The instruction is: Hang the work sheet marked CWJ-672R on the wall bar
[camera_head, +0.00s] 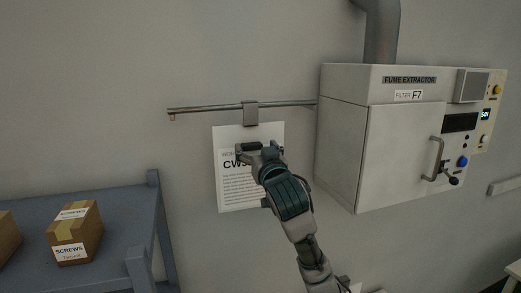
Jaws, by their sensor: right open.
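The white work sheet (231,185) is upright against the wall below the wall bar (205,108). Large letters beginning "CW" show on it; the rest of the marking is hidden behind my right gripper. A grey clip (250,113) on the bar meets the sheet's top edge. My right gripper (260,149) is open in front of the sheet's upper middle. I cannot tell whether it touches the paper. My left gripper is not in view.
A fume extractor (385,150) with a handle and duct stands on the wall close to the bar's right end. A blue-grey table (125,205) at lower left bears a box of screws (75,232) and part of another box (8,238). The wall left of the sheet is clear.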

